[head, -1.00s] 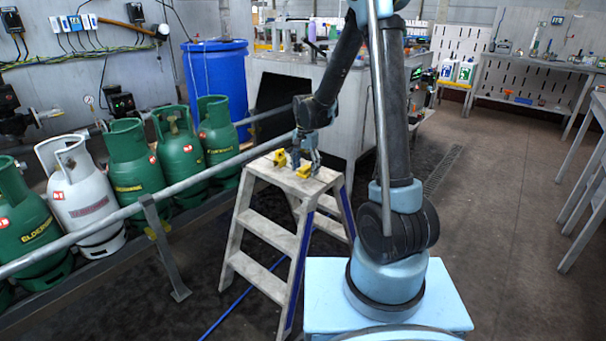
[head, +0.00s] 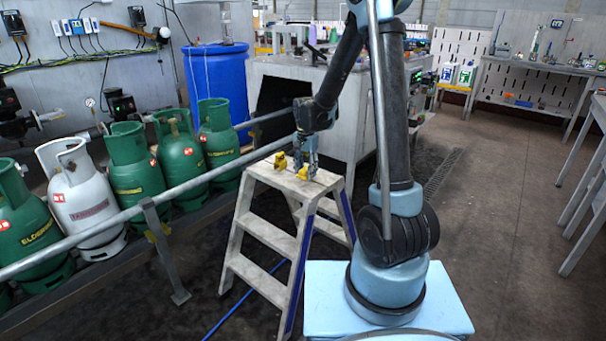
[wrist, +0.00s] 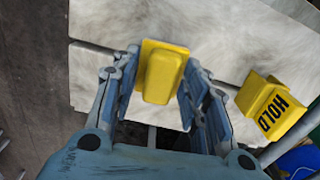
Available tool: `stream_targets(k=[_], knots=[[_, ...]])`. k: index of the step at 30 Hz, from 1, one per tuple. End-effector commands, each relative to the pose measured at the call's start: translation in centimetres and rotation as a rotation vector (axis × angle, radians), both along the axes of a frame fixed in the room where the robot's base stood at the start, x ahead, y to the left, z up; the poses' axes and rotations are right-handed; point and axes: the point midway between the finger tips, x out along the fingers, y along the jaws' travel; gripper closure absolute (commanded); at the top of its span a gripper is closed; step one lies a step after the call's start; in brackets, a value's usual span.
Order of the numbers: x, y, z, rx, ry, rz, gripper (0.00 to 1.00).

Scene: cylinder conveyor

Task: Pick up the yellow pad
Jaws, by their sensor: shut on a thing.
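My gripper (head: 304,168) points down at the top of a stepladder and is shut on a yellow pad (wrist: 162,72). In the wrist view the pad sits between the two fingers, with a raised block on a wider plate. In the head view the pad (head: 303,173) is low between the fingertips, partly hidden by them. It is at the ladder's top step (head: 322,184); I cannot tell whether it still touches it. A second yellow piece (wrist: 272,106) marked "HOLD" is beside the gripper, apart from it; it also shows in the head view (head: 281,161).
A metal rail (head: 190,190) runs close to the ladder's left, with green and white gas cylinders (head: 85,202) behind it. A blue barrel (head: 215,85) and a grey cabinet (head: 330,110) stand behind. Open floor (head: 500,220) lies to the right.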

Motion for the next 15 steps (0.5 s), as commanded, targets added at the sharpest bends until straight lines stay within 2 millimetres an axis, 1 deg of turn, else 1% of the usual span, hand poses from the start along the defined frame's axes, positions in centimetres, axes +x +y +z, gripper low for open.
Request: stream_targets(k=[5, 12, 15], knots=[[0.0, 0.0, 2.4, 0.000, 0.000, 0.000, 0.79], [0.0, 0.0, 6.4, 0.000, 0.000, 0.000, 0.79], [0.0, 0.0, 7.7, 0.000, 0.000, 0.000, 0.79]])
